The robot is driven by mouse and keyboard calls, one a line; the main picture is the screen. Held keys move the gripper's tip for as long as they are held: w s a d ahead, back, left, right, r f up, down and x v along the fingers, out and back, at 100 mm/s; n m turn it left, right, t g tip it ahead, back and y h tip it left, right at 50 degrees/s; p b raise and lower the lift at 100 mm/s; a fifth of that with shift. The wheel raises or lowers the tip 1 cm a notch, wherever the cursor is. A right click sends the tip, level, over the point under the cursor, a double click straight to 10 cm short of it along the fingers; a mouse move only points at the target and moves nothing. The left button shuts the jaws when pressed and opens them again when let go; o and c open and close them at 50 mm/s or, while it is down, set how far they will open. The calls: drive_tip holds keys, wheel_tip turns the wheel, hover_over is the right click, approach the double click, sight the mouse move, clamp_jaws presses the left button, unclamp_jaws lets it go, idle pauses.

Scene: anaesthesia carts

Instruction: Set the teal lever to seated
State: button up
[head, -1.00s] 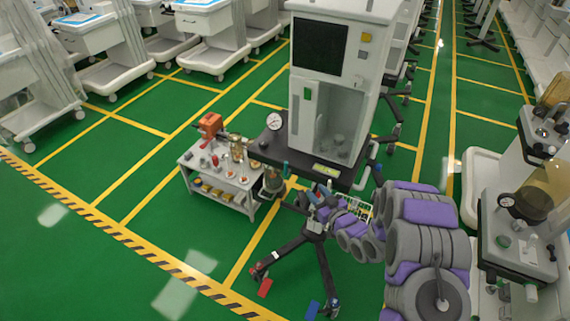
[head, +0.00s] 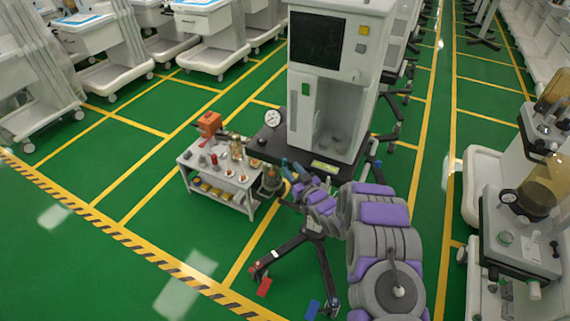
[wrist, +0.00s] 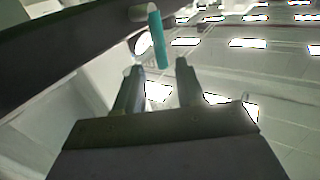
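The teal lever (wrist: 157,40) shows in the wrist view as a short upright bar under the edge of a dark shelf. Its upper end is by a pale round knob, and its lower end is close to the gap between my fingertips. My gripper (wrist: 160,68) is open, with a finger on each side of that gap; I cannot tell whether either touches the lever. In the head view the teal lever (head: 284,163) is small at the front left of the white anaesthesia machine (head: 330,90). My gripper (head: 298,176) is just beside it, partly hard to make out.
The machine's dark shelf (head: 262,150) carries a round gauge (head: 273,119). A glass canister (head: 271,180) hangs below it. A small white cart (head: 212,175) with bottles stands left. A dark wheeled base (head: 290,245) is below. Another machine (head: 520,240) stands right.

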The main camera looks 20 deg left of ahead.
sight(285, 161)
drive_tip(key=b+x, duration=0.1)
drive_tip(key=x, duration=0.4)
drive_tip(key=shift+w+a, duration=0.15)
drive_tip(key=shift+a, duration=0.15)
clamp_jaws()
idle(0.4)
